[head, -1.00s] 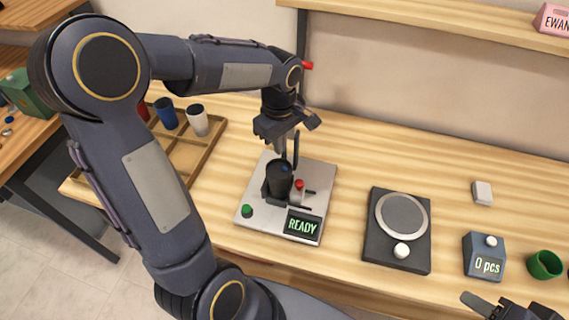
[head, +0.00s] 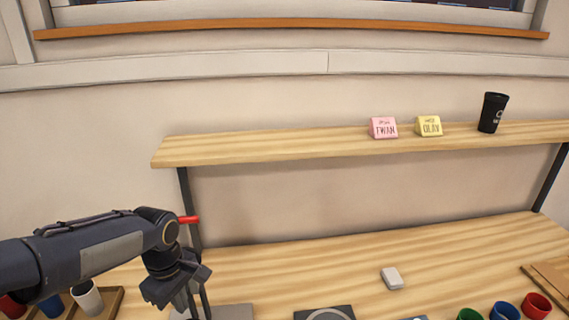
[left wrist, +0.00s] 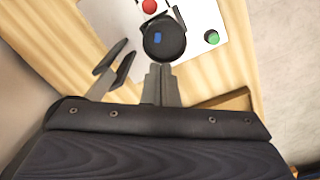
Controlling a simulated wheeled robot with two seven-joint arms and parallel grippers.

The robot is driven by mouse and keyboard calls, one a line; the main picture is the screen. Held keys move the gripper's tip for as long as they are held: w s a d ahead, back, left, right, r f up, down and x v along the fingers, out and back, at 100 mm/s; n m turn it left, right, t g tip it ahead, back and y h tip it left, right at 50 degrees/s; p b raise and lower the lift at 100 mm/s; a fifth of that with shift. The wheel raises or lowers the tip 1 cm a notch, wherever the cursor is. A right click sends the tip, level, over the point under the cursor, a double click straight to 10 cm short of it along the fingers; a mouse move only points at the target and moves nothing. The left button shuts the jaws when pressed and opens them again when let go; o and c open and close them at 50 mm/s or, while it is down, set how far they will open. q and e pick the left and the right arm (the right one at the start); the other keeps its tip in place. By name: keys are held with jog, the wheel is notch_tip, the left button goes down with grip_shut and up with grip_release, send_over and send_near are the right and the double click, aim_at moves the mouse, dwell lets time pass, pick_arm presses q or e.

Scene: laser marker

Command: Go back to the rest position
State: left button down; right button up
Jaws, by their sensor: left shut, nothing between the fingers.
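My left gripper (head: 192,304) is at the lower left of the head view, pointing down; its tips are cut by the picture's bottom edge. In the left wrist view, its fingers (left wrist: 158,72) are shut and empty, close to a round black object (left wrist: 164,40) with a blue mark on top. That object is on the light plate of the marking device (left wrist: 195,17), which has a red knob (left wrist: 149,6) and a green button (left wrist: 212,38). I cannot tell whether the fingertips touch it. My right gripper is out of view.
A shelf (head: 300,148) above the table holds a pink block (head: 383,128), a yellow block (head: 429,126) and a black cup (head: 492,112). A small white block (head: 392,278) lies on the table (head: 290,270). Coloured cups stand at lower right; a compartment tray (head: 108,303) is at lower left.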

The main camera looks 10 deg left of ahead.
pick_arm(q)
jog(key=s+d+r+m+t+h, duration=0.1)
jog(key=s+d+r+m+t, duration=0.1)
jog(key=s+m, duration=0.4)
jog(key=s+d+r+m+t+h, duration=0.2)
jog(key=s+m, duration=0.4)
jog(key=s, duration=0.4)
jog(key=shift+s+d+t+h, duration=0.35)
jog(key=shift+d+t, duration=0.35)
jog(key=shift+d, duration=0.15)
